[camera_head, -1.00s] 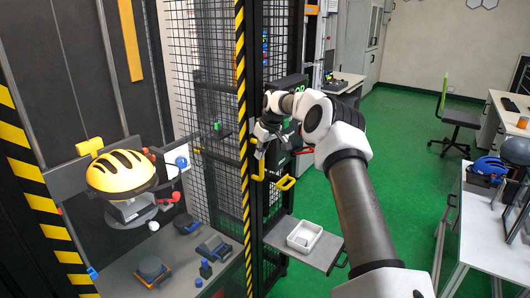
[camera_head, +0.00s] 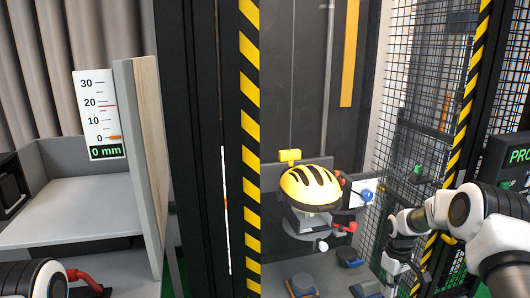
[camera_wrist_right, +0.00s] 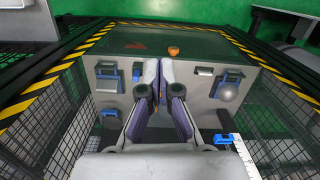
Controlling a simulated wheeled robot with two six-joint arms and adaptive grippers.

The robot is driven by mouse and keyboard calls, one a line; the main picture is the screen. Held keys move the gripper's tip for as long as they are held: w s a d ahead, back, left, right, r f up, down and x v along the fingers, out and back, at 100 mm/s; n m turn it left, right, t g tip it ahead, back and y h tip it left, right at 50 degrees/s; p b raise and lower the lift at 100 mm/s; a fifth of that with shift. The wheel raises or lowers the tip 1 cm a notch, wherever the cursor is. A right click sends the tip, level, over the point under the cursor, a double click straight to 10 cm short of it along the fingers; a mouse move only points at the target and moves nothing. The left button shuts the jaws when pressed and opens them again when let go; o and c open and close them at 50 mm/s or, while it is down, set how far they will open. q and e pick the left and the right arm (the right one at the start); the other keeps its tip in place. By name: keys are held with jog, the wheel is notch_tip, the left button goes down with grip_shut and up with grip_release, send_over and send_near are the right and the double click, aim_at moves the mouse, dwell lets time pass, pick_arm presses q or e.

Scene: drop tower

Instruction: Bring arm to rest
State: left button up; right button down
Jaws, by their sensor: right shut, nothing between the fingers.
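My right arm comes in from the right edge in the head view, bent at the wrist. The right gripper (camera_head: 392,280) hangs downward in front of the mesh side of the drop tower, small and partly unclear. In the right wrist view the right gripper (camera_wrist_right: 160,96) has its two fingers together with nothing between them. A white and black joint of my left arm (camera_head: 30,280) shows at the bottom left. The left gripper does not show.
The tower's striped post (camera_head: 250,110) stands mid-view. Behind it a yellow helmet (camera_head: 312,185) sits on a holder. The black mesh panel (camera_head: 425,130) is right of it. A grey booth with a scale sign (camera_head: 101,112) reading 0 mm is at left.

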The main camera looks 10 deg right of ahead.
jog(key=s+a+f+n+g, duration=0.1)
jog(key=s+a+f+g, duration=0.1)
jog(key=s+a+f, duration=0.75)
jog(key=s+a+f+g+b, duration=0.1)
jog(key=s+a+f, duration=0.45)
jog(key=s, duration=0.25)
jog(key=s+a+f, duration=0.4)
jog(key=s+a, duration=0.2)
jog(key=s, duration=0.3)
jog(key=s+a+r+m+t, duration=0.2)
jog(key=s+r+m+t, duration=0.1)
jog(key=s, duration=0.4)
jog(key=shift+s+m+t, duration=0.15)
jog(key=shift+m+t, duration=0.15)
jog(key=shift+t, duration=0.2)
jog(key=shift+a, duration=0.1)
